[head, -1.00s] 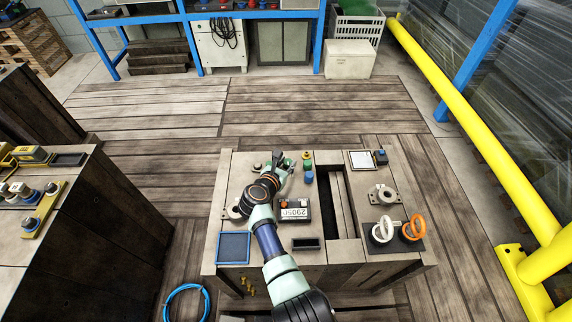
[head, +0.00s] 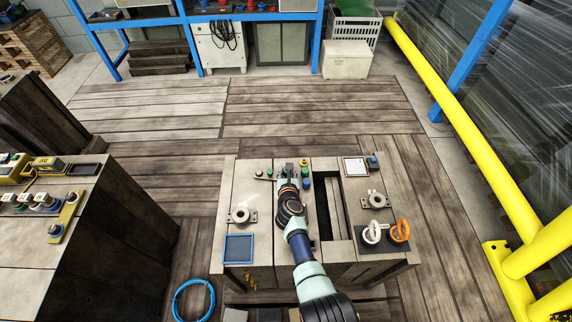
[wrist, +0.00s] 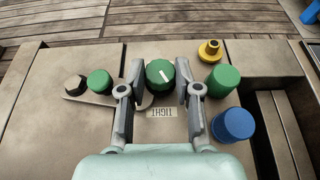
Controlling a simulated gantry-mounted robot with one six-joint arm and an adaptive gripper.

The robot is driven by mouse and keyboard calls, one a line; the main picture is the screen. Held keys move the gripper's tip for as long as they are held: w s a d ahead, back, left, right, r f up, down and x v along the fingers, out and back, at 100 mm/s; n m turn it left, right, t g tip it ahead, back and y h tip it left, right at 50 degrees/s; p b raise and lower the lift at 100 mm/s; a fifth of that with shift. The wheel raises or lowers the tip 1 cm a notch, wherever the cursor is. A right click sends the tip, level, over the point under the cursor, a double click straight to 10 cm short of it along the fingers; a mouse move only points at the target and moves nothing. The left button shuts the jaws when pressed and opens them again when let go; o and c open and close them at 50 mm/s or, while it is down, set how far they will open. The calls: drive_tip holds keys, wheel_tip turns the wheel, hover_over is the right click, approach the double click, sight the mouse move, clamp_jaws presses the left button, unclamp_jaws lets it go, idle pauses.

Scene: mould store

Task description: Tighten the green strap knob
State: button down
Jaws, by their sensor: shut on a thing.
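The green strap knob (wrist: 154,72) has a slanted white mark on top and sits at the right end of a flat strap plate (wrist: 146,100). My gripper (wrist: 160,82) is shut on it, with one finger on each side. A label reading TIGHT (wrist: 162,113), upside down in the wrist view, lies on the bench top just below the knob. In the head view my gripper (head: 289,170) is over the back middle of the bench, and I cannot make out the knob there.
A small green cap (wrist: 100,81) and a hex bolt (wrist: 75,85) stand to the left. A green cylinder (wrist: 222,80), a blue one (wrist: 233,124) and a yellow fitting (wrist: 210,51) stand close on the right. A slot (head: 328,205) lies beyond them.

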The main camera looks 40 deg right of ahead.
drive_tip(key=n+t+y, duration=0.1)
drive_tip(key=n+y+p, duration=0.1)
drive_tip(key=shift+s+d+n+t+y, duration=0.15)
drive_tip(key=shift+d+n+t+y, duration=0.15)
drive_tip(key=shift+n+t+y, duration=0.1)
drive_tip(key=n+y, duration=0.1)
drive_tip(key=n+t+y+b, duration=0.1)
drive_tip(key=y+b, duration=0.1)
drive_tip(key=shift+d+f+n, duration=0.2)
drive_tip(key=shift+f+n, duration=0.05)
drive_tip(key=shift+n, duration=0.15)
drive_tip(key=n+y+b, duration=0.1)
drive_tip(key=b, duration=0.1)
drive_tip(key=n+y+b, duration=0.2)
drive_tip(key=b, duration=0.1)
drive_tip(key=shift+d+f+t+y, duration=0.15)
drive_tip(key=shift+t+y, duration=0.15)
drive_tip(key=n+y+b, duration=0.1)
drive_tip(key=b, duration=0.2)
drive_tip(key=shift+y+b, duration=0.3)
drive_tip(key=shift+b, duration=0.1)
drive_tip(key=shift+r+n, duration=0.2)
drive_tip(key=shift+n, duration=0.1)
drive_tip(key=shift+r+y+b, duration=0.1)
drive_tip(key=shift+y+b, duration=0.2)
drive_tip(key=shift+b, duration=0.25)
drive_tip(key=shift+r, duration=0.1)
drive_tip(key=c, duration=1.1)
unclamp_jaws()
